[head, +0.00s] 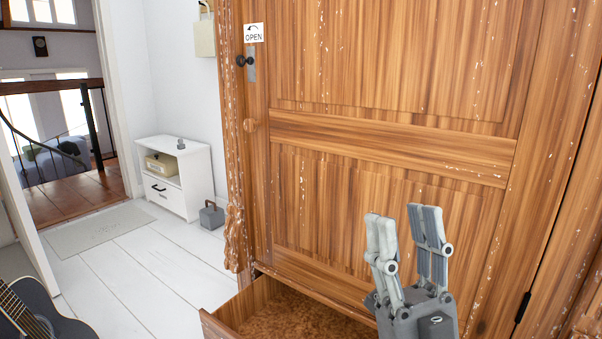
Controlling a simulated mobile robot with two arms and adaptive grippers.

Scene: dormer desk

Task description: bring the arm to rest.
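My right gripper (408,228) stands upright at the lower right of the head view, in front of the large wooden wardrobe (390,150). Its two grey fingers point up with a gap between them, and nothing shows between them. Whether it touches the wardrobe door cannot be told. Below and left of it, a wooden drawer (235,315) at the wardrobe's base is pulled out; the part of its inside that shows looks empty. My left gripper is not in view.
An "OPEN" label (254,33) sits above a dark knob (245,61) on the wardrobe. A white cabinet (190,181), a grey box (211,215) and a doormat (98,229) stand or lie left. A guitar (40,310) is at lower left. White floor between is clear.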

